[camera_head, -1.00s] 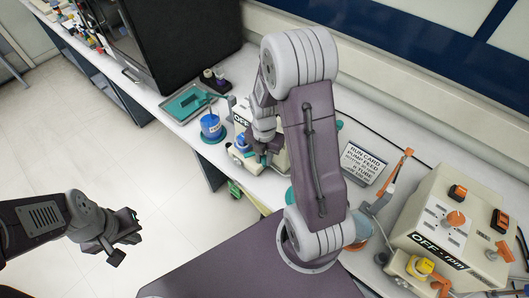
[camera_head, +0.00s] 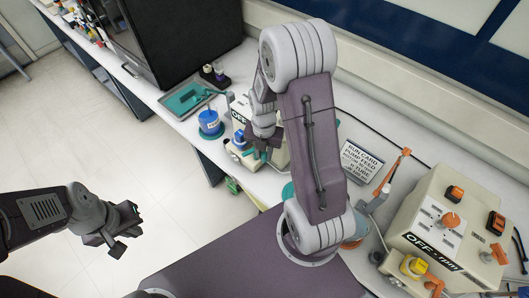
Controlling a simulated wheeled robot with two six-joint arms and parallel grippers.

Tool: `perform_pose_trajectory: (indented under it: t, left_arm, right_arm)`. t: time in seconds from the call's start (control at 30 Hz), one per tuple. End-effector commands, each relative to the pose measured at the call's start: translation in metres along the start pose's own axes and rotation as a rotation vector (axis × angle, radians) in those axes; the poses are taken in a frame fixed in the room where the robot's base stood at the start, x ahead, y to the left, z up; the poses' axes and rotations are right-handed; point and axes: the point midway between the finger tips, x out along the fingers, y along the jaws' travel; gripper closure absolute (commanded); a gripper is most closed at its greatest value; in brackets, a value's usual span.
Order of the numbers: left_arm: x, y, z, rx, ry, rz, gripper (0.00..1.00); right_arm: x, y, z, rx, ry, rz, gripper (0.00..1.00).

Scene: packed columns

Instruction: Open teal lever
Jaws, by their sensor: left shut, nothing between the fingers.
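My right arm covers much of that box. My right gripper (camera_head: 258,147) is at the front of the box, near its small yellow and blue parts. It is partly hidden by its own arm, and I cannot tell whether its fingers are apart or touching anything. My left gripper (camera_head: 125,226) is shut and empty over the floor, away from the bench.
A blue container (camera_head: 209,122) stands in front of the teal tray (camera_head: 183,103). A black cabinet (camera_head: 195,45) is behind. An instruction card (camera_head: 361,161), an orange-handled lever (camera_head: 397,165) and a large cream box (camera_head: 448,220) with orange switches are on the right. The floor at left is clear.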

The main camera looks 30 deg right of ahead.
Motion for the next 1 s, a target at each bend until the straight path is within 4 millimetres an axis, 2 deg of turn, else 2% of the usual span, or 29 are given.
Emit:
perform_pose_trajectory:
  t: [0.03,0.07,0.37,0.47,0.7,0.8,1.0]
  left_arm:
    - [0.000,0.000,0.000,0.000,0.000,0.000,1.00]
    - [0.000,0.000,0.000,0.000,0.000,0.000,1.00]
    - [0.000,0.000,0.000,0.000,0.000,0.000,1.00]
    - [-0.001,0.000,0.000,0.000,0.000,0.000,1.00]
    - [-0.003,0.000,0.000,0.000,0.000,0.000,1.00]
    - [-0.003,0.000,0.000,0.000,0.000,0.000,1.00]
    - [-0.003,0.000,0.000,0.000,0.000,0.000,1.00]
  right_arm:
    - [-0.001,0.001,0.001,0.000,-0.004,0.003,0.62]
    - [-0.001,0.001,0.001,0.000,-0.003,0.002,0.57]
    - [-0.001,0.000,0.000,0.000,0.001,0.000,0.57]
    - [-0.013,0.001,0.001,0.001,-0.002,0.002,0.57]
    - [-0.067,0.001,0.001,0.000,-0.005,0.003,0.57]
    - [-0.082,0.001,0.001,0.000,-0.003,0.002,0.57]
    - [-0.091,0.001,0.000,0.000,0.000,0.000,0.57]
